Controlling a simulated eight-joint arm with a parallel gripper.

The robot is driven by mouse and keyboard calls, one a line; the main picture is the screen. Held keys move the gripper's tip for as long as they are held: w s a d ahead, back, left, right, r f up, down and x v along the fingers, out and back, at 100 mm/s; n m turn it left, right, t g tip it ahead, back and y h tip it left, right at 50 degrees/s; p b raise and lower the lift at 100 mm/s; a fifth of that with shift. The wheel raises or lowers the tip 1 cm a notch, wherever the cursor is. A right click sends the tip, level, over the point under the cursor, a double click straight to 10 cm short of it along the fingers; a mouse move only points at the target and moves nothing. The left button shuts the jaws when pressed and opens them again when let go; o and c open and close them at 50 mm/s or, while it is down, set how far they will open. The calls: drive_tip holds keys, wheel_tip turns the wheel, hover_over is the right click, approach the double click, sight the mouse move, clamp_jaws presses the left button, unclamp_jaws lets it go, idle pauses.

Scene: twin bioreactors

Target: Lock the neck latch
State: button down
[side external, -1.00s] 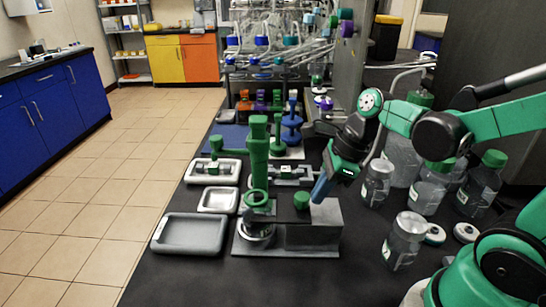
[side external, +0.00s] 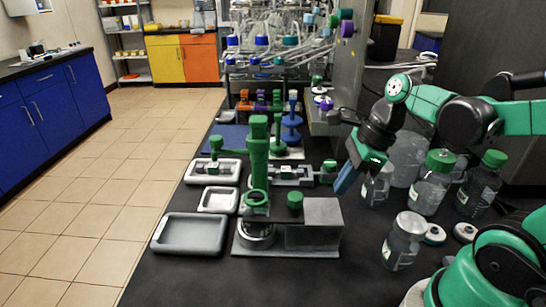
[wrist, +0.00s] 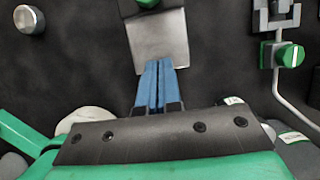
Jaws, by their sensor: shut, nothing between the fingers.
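A tall green post (side external: 258,160) stands in a round metal collar on a grey metal base (side external: 270,248). Beside it, on the same fixture, are a green knob (side external: 295,200) and a grey block (side external: 322,212). I cannot tell from these views whether the latch is locked. My gripper (side external: 339,190), with blue fingers, is shut and empty, above and to the right of the block. In the wrist view the shut fingertips (wrist: 160,62) overlap the near edge of the grey block (wrist: 158,42), and the green knob (wrist: 147,3) is partly cut off at the top.
Bottles with green caps (side external: 432,185) and a lidded jar (side external: 404,240) stand to the right. Grey trays (side external: 190,234) lie left of the fixture. Behind it is another metal fixture with a green knob (side external: 329,166). The front of the black bench is clear.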

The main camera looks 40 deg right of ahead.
drive_tip(key=v, duration=0.7)
drive_tip(key=shift+r, duration=0.3)
drive_tip(key=shift+s, duration=0.1)
drive_tip(key=w+a+f+n+t+h, duration=0.1)
drive_tip(key=n, duration=0.6)
drive_tip(key=w+a+f+n+t+h, duration=0.1)
drive_tip(key=f+n, duration=0.1)
drive_tip(key=n, duration=0.5)
drive_tip(key=w+a+f+n+h, duration=0.1)
drive_tip(key=w+a+n, duration=0.1)
drive_tip(key=n, duration=0.5)
drive_tip(key=shift+f+n+t, duration=0.3)
drive_tip(key=shift+f+t, duration=0.05)
drive_tip(key=shift+t, duration=0.05)
drive_tip(key=n, duration=0.1)
drive_tip(key=a+n, duration=0.1)
drive_tip(key=n, duration=0.1)
drive_tip(key=n+t, duration=0.1)
drive_tip(key=n, duration=0.1)
drive_tip(key=shift+w+a+f, duration=0.2)
drive_tip(key=shift+w, duration=0.2)
